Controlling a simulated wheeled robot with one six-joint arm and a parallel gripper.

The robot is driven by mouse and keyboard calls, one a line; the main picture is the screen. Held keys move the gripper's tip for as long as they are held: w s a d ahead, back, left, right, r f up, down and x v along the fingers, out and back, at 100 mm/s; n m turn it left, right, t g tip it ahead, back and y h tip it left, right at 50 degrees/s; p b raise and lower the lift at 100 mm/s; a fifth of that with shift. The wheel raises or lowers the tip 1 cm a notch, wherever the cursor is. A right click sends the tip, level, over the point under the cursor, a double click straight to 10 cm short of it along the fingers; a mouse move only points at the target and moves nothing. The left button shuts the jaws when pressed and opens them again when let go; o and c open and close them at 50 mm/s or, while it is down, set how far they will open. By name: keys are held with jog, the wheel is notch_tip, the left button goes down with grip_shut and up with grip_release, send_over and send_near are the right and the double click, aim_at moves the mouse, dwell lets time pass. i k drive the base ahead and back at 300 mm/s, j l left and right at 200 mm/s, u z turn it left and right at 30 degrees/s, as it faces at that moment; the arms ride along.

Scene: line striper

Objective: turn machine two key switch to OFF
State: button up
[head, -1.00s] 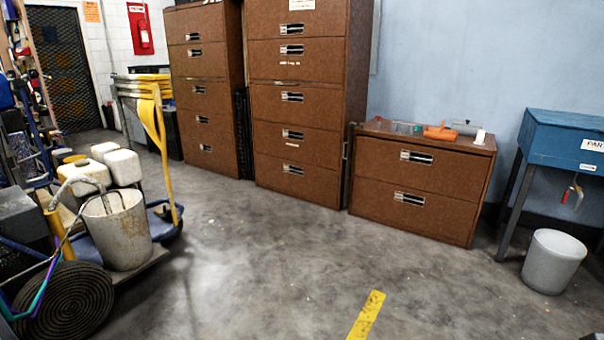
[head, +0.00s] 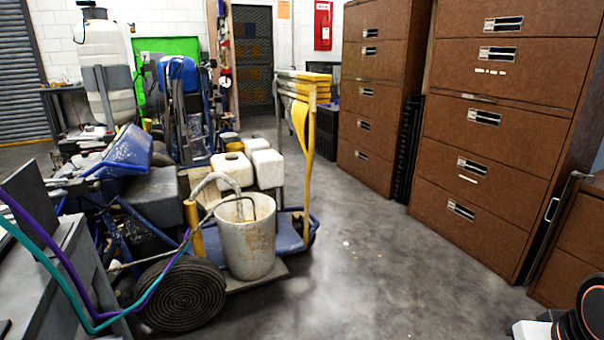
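A line striping machine (head: 150,195) with a blue frame and dark engine parts stands at the left in the head view. A worn white bucket (head: 246,238) and a coiled black hose (head: 182,296) are at its near end. Further blue equipment (head: 185,105) stands behind it. I cannot tell which of these is machine two, and no key switch can be made out. My gripper's fingers are not in view; only a dark rounded piece, probably of my arm, shows at the bottom right corner.
Tall brown filing cabinets (head: 495,130) line the right side. Yellow stacked stools (head: 303,85) and white jugs (head: 268,168) stand past the bucket. A grey bench (head: 50,290) is at the near left. The concrete floor (head: 385,270) is clear between machine and cabinets.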

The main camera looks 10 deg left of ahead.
aim_at(69, 174)
jog(key=i+u, duration=0.4)
jog(key=i+l+u, duration=0.1)
jog(key=i+u, duration=0.35)
jog(key=i+l+u, duration=0.2)
jog(key=u, duration=0.2)
jog(key=i+l+u, duration=0.3)
jog(key=u, duration=0.15)
